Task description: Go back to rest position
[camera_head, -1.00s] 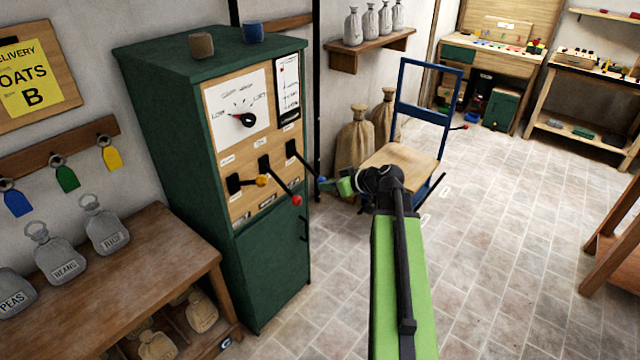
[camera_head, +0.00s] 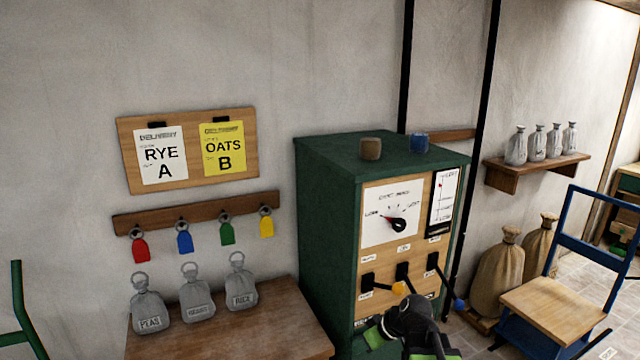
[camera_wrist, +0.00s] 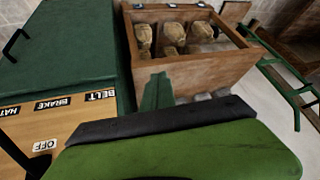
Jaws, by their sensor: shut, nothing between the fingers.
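My gripper (camera_head: 372,336) is low in the head view, in front of the lower part of the green control cabinet (camera_head: 325,215). Its green fingers (camera_wrist: 157,92) also show in the wrist view, closed together with nothing between them. The cabinet has three levers on its wooden panel. I cannot tell whether my gripper touches the cabinet.
A wooden bench (camera_head: 245,325) with three labelled grey sacks stands left of the cabinet. Coloured tags hang from a rack (camera_head: 200,213) above it. A blue-framed cart (camera_head: 560,300) and brown sacks (camera_head: 500,270) stand at right. A green frame (camera_head: 20,310) is at far left.

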